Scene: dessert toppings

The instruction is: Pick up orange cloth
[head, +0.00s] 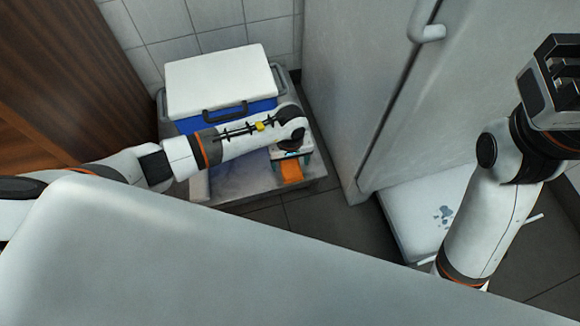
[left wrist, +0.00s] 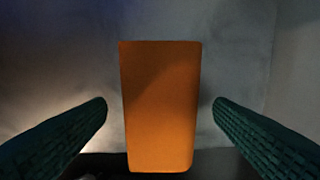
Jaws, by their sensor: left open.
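The orange cloth (head: 291,172) lies on a grey surface below my left gripper (head: 290,158) in the head view. In the left wrist view the orange cloth (left wrist: 160,105) looks like a flat upright rectangle in the middle of the picture. The dark green ribbed fingers of my left gripper (left wrist: 160,108) are spread apart, one on each side of it, with a gap on both sides. Part of the cloth is hidden by the gripper in the head view. My right gripper (head: 552,75) is raised at the upper right, away from the cloth.
A blue cooler box (head: 188,124) with a white lid (head: 220,77) stands behind my left arm on the grey platform (head: 245,195). A tall pale cabinet or fridge (head: 350,90) is to the right. A white low box (head: 425,205) lies on the dark tiled floor. A white surface (head: 200,265) fills the foreground.

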